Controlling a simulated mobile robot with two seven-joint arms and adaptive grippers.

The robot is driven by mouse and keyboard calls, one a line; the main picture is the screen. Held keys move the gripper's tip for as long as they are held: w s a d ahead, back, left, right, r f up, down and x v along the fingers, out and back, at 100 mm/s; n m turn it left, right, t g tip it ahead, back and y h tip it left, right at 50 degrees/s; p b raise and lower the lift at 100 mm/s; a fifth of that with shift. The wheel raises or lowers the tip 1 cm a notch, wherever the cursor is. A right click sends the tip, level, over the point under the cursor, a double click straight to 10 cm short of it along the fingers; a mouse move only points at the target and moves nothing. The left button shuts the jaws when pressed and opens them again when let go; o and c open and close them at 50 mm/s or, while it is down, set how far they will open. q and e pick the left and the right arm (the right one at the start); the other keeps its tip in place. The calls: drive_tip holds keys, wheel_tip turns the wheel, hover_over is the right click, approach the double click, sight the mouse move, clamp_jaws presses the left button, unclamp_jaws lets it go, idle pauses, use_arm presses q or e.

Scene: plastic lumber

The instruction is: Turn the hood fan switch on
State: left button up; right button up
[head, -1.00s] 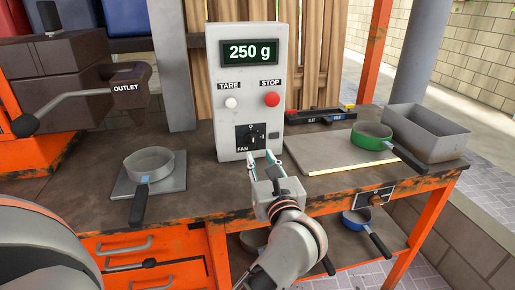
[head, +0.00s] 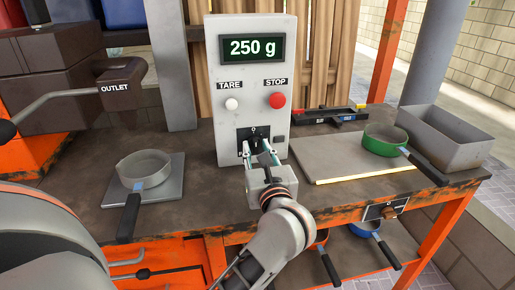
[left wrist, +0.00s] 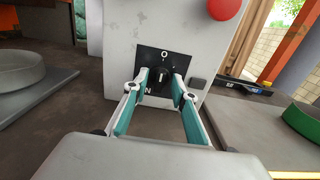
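The fan switch is a black rotary knob on a square black plate (head: 253,133), low on the front of the light grey control box (head: 211,85). In the left wrist view the knob (left wrist: 161,75) shows a pale upright pointer line, with an "O" mark above it. My left gripper (head: 259,150) is open in front of the plate. Its teal-padded fingertips (left wrist: 162,80) stand on either side of the knob, with a gap on each side. Whether they touch the plate I cannot tell. The left finger hides most of the "FAN" label. My right gripper is not in view.
Above the switch are a white TARE button (head: 232,104), a red STOP button (head: 277,100) and a display (head: 252,49) reading 250 g. A grey pan (head: 144,171) stands left on a plate; a green pan (head: 380,139) and a grey bin (head: 450,140) stand right.

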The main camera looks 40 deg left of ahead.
use_arm(q)
clamp_jaws()
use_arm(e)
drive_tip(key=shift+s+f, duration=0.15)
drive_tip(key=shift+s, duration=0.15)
